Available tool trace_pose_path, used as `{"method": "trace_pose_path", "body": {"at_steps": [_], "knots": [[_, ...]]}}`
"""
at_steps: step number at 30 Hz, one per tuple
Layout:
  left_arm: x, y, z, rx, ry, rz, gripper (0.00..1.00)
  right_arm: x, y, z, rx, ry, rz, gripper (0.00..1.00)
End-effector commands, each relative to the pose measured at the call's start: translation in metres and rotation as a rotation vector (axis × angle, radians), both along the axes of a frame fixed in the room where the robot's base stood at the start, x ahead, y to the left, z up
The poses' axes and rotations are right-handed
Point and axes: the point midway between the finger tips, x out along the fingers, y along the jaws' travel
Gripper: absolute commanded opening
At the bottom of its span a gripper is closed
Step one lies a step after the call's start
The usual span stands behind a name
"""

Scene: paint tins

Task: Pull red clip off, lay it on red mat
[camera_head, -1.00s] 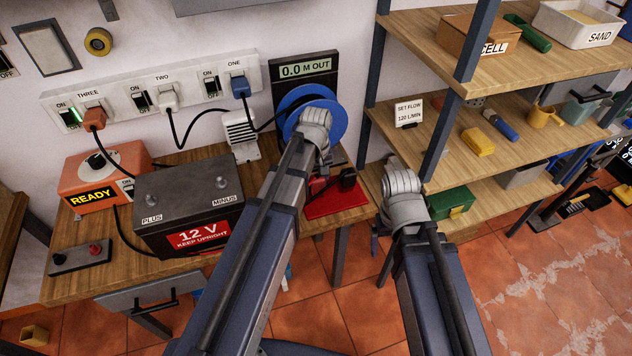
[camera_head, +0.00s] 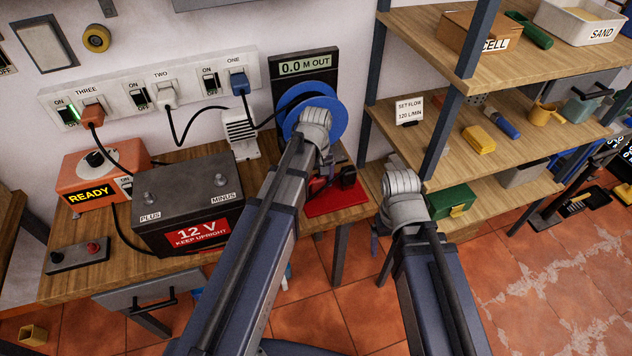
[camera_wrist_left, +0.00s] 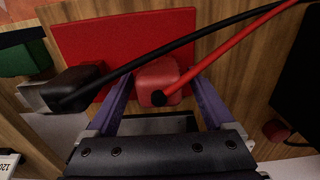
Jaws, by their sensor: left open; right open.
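The red clip (camera_wrist_left: 158,84) is a red block with a red cable, seen over the near edge of the red mat (camera_wrist_left: 115,35) in the left wrist view. I cannot tell whether it touches the mat. My left gripper (camera_wrist_left: 160,88) is open, its purple fingers on either side of the red clip. A black clip (camera_wrist_left: 77,88) with a black cable sits to the left of the fingers. In the head view the red mat (camera_head: 335,205) lies at the bench's right end, partly behind my left arm. My right gripper (camera_head: 380,240) is open and empty, right of the bench.
A 12 V battery (camera_head: 188,207), an orange READY box (camera_head: 90,180) and a small two-knob box (camera_head: 78,256) stand on the bench. A blue reel (camera_head: 305,95) is behind my left wrist. Shelves (camera_head: 440,155) rise on the right. The floor in front is mostly clear.

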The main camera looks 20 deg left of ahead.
Motion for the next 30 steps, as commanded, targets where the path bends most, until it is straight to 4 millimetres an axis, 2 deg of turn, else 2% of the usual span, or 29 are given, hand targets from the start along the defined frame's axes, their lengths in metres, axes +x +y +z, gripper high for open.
{"method": "trace_pose_path", "body": {"at_steps": [8,14,24,30], "knots": [[0.000,0.000,0.007,0.000,0.000,0.000,0.87,0.000,0.000,0.007,0.000,0.000,0.000,0.88],[0.000,0.000,0.026,0.000,0.000,0.000,0.87,0.000,0.000,0.027,0.000,0.000,0.000,0.88],[0.000,0.000,0.071,0.000,0.000,0.000,0.87,0.000,0.000,0.071,0.000,0.000,0.000,0.88],[0.000,0.000,0.079,0.000,0.000,0.000,0.87,0.000,0.000,0.079,0.000,0.000,0.000,0.88]]}}
